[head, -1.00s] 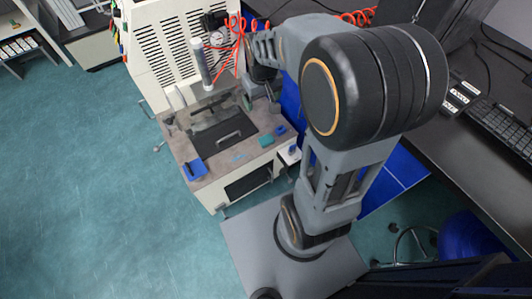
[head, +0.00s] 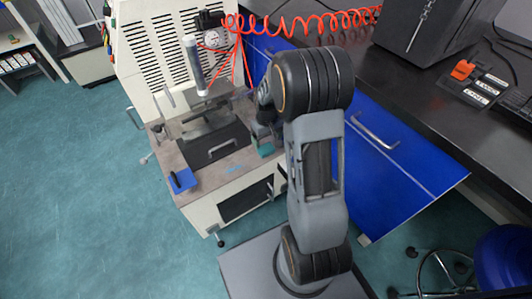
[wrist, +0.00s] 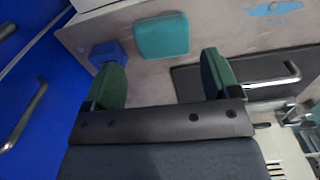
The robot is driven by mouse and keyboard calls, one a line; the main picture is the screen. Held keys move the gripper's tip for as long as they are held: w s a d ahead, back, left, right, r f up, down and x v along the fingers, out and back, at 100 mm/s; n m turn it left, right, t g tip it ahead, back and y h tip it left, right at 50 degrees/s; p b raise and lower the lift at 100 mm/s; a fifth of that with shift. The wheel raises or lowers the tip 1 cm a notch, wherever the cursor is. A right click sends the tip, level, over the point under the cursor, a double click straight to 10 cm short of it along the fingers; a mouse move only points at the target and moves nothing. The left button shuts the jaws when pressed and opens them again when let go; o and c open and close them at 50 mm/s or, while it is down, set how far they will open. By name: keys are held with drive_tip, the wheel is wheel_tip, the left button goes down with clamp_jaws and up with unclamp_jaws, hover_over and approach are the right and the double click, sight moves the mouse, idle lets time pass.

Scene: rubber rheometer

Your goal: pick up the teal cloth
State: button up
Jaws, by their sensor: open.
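The teal cloth (wrist: 161,37) is a small flat rounded square on the grey worktop (wrist: 130,85) of the machine. In the wrist view it lies just beyond the fingertips, centred between them. My gripper (wrist: 160,74) has two dark green fingers, spread apart with nothing between them. In the head view the cloth (head: 265,150) shows at the right front part of the worktop, just below my gripper (head: 263,128), which partly covers that area. I cannot tell the exact height of the fingers above the cloth.
A small blue object (wrist: 104,52) sits beside the cloth, close to the left finger. A dark plate with a metal handle (wrist: 265,83) lies to the right. A blue tray (head: 183,180) is at the worktop's left. Blue cabinet doors (head: 385,165) stand to the right.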

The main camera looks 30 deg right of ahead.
sight(266, 148)
drive_tip(key=shift+w+a+f+b, duration=0.1)
drive_tip(key=shift+f+b, duration=0.75)
drive_tip(key=shift+f, duration=0.7)
drive_tip(key=shift+a+f+b, duration=0.1)
drive_tip(key=shift+f+b, duration=0.7)
drive_tip(key=shift+f, duration=0.7)
drive_tip(key=c, duration=0.7)
drive_tip(key=shift+r, duration=0.2)
